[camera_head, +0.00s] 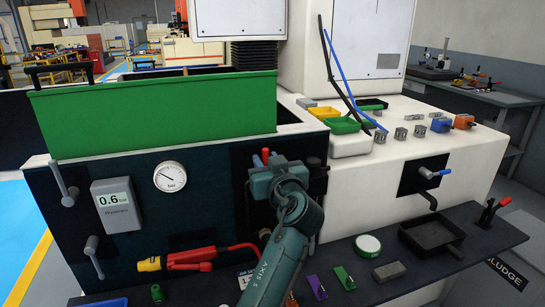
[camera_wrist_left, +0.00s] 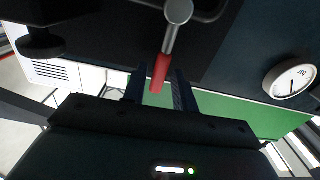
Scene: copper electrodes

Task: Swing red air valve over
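The red air valve handle (camera_head: 265,156) shows its tip above my teal left wrist in the head view, in front of the dark machine panel. The left wrist view shows the red grip (camera_wrist_left: 160,74) on a grey metal lever (camera_wrist_left: 176,30). My left gripper (camera_wrist_left: 159,86) has one dark finger on each side of the red grip. The fingers look apart, with a gap on the left side; contact on the right side is unclear. In the head view my wrist hides the fingers and most of the valve. My right gripper is not in view.
A pressure gauge (camera_head: 170,176) and a 0.6 bar display (camera_head: 116,205) are on the panel to the left. A red and yellow hose coupling (camera_head: 190,259) is below. A shelf (camera_head: 385,262) with small parts runs along the front right.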

